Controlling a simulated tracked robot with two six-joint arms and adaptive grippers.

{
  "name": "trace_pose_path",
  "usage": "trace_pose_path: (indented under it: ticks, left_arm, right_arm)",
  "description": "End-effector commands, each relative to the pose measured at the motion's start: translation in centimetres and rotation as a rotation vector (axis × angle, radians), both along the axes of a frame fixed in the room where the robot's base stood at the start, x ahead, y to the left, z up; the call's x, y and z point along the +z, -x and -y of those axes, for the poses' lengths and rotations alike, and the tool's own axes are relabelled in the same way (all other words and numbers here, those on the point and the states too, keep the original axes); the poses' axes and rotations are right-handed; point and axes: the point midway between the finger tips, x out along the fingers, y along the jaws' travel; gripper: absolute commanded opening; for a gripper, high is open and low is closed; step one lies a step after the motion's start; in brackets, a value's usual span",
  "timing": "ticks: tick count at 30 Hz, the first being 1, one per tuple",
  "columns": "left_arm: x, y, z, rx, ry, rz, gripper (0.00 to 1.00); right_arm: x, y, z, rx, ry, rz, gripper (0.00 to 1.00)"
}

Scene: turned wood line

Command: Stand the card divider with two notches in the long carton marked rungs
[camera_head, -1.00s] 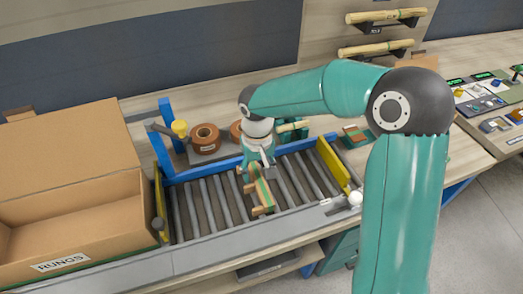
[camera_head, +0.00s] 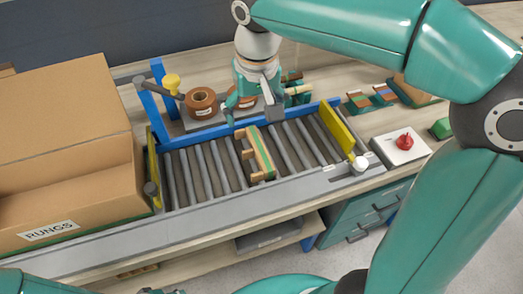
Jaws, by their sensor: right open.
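The long carton marked RUNGS (camera_head: 48,232) stands open at the left, its label facing me and a tall brown panel behind. A tan piece with a green strip and short projecting ends (camera_head: 259,158) lies on the rollers. I cannot tell whether it is the card divider, and I make out no notches. My right gripper (camera_head: 250,112) is open and empty at the far blue rail, behind the tan piece and apart from it.
The roller conveyor (camera_head: 205,170) has a blue far rail and yellow end plates (camera_head: 338,130). Tape rolls (camera_head: 201,102) and a yellow knob (camera_head: 171,80) stand behind it. A red button on a white box (camera_head: 405,143) is at the right. Rollers either side of the tan piece are clear.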

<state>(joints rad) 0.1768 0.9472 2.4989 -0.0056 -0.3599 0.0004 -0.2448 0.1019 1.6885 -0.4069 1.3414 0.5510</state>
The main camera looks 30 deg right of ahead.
Motion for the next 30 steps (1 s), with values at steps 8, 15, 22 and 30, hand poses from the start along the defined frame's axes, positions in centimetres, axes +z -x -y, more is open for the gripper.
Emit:
trace_pose_path:
  ticks: [8,15,22,30]
  left_arm:
    - [-0.4,0.0,0.0,0.0,0.0,0.001,0.4]
    - [-0.6,0.0,0.0,0.0,0.0,0.001,0.4]
    - [-0.5,0.0,0.0,0.0,0.0,0.001,0.4]
    - [-0.2,0.0,0.0,0.0,0.0,0.001,0.4]
  right_arm:
    - [-5.9,-0.6,0.2,-0.002,0.001,-0.008,0.92]
    - [-9.6,-1.1,0.4,-0.001,0.0,-0.004,0.92]
    - [-10.9,-1.3,0.4,-0.001,0.0,-0.005,0.92]
    - [-14.5,-1.9,0.7,-0.001,0.0,-0.006,0.92]
